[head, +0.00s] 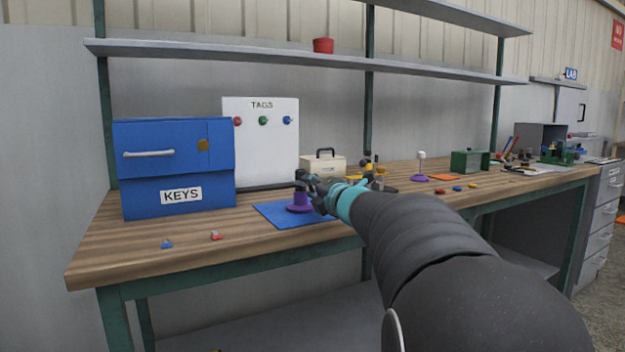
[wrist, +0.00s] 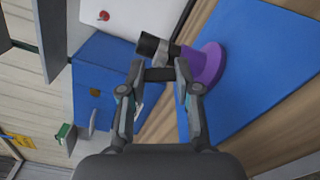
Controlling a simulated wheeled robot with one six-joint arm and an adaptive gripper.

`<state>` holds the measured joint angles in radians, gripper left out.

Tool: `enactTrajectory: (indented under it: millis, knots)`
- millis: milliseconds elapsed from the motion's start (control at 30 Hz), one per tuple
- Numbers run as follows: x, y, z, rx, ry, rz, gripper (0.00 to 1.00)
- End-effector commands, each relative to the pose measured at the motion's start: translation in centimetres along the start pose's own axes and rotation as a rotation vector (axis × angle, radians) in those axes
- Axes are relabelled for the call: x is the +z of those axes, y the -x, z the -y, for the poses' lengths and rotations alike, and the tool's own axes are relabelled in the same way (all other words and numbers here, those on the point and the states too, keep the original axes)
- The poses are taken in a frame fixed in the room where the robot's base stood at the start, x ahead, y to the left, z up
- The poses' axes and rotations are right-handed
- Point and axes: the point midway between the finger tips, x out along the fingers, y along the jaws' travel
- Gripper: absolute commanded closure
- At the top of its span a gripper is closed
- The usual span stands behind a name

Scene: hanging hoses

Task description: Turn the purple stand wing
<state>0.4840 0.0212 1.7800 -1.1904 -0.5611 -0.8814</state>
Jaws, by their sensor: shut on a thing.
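The purple stand (head: 300,203) stands on the blue mat (head: 275,212) near the front edge of the bench. In the wrist view its round purple base (wrist: 208,65) shows at the upper middle, with a dark post ending in a black cylinder (wrist: 149,45). A dark bar, the wing (wrist: 160,75), lies between my fingertips. My gripper (head: 309,182) reaches the top of the stand from the right. In the wrist view my gripper (wrist: 159,73) is shut on the wing. My fingers partly hide the stand's top in the head view.
A blue KEYS cabinet (head: 175,160) stands at left, beside a white TAGS board (head: 260,145). A blue piece (head: 167,244) and a red piece (head: 215,235) lie in front. A cream toolbox (head: 323,164) is behind; another purple-based stand (head: 420,177) is farther right.

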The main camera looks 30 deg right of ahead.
Motion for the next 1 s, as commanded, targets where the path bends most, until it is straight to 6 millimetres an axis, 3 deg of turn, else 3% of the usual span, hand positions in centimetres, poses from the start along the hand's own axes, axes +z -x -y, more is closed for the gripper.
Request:
enactTrajectory:
  millis: [333,367,467,800,1000]
  knots:
    - [0.0,0.0,0.1,0.001,-0.040,0.000,1.00]
    - [0.0,0.0,0.1,0.001,-0.040,0.000,0.66]
    - [0.0,0.0,0.1,0.001,-0.039,0.000,0.42]
    - [0.0,0.2,0.0,0.001,-0.038,0.001,0.42]
    - [0.1,2.5,0.0,0.001,-0.037,0.004,0.42]
